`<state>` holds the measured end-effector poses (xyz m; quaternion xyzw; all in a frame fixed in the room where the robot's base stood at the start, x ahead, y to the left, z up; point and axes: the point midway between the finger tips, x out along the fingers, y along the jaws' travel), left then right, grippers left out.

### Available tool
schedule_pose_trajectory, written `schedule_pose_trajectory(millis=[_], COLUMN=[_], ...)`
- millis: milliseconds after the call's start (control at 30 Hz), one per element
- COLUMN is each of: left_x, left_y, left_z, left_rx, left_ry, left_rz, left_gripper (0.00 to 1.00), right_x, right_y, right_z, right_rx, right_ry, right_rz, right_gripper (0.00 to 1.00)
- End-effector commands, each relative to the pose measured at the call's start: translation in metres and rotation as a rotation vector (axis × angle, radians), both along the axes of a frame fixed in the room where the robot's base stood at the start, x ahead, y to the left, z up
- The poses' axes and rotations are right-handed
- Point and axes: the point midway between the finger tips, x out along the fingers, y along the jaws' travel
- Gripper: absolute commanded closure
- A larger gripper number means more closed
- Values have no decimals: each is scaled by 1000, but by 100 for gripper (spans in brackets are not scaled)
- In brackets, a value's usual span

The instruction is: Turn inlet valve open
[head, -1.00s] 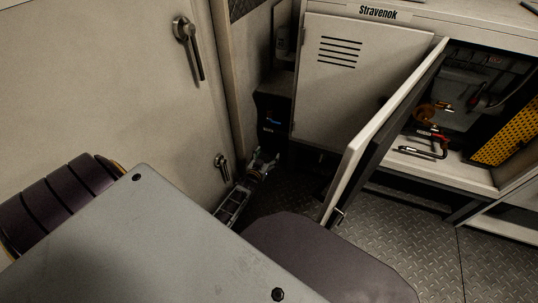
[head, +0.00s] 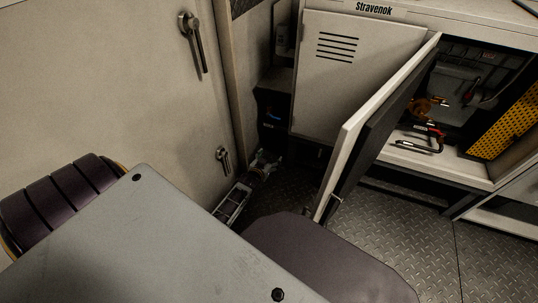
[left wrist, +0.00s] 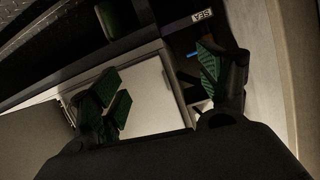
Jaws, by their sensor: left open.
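An open cabinet at the right holds a brass-coloured fitting (head: 421,107), partly hidden by the open door. A red-and-dark handle or tool (head: 420,146) lies low in front of it. I cannot tell which part is the inlet valve. My right gripper is not in view.
A yellow perforated panel (head: 508,122) is inside at the right. Bare tread-plate floor (head: 405,235) lies in front.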

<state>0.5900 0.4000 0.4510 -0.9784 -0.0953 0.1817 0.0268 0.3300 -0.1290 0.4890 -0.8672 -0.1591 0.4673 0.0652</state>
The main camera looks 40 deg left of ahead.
Motion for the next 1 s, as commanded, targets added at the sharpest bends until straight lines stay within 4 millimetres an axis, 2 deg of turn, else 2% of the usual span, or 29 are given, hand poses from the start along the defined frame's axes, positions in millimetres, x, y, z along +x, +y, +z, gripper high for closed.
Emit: schedule_pose_trajectory(millis=[633, 833, 1000], left_x=[-3, -14, -33], left_y=[-4, -20, -44], left_z=[0, 2, 4], left_rx=[-1, -7, -20], left_ry=[17, 84, 179], left_rz=[-5, -23, -52], left_gripper=[24, 24, 24], right_x=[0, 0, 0], right_y=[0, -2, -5], right_z=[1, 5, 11], right_rx=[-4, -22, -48], right_ry=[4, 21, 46], right_rz=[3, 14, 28], right_gripper=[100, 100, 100])
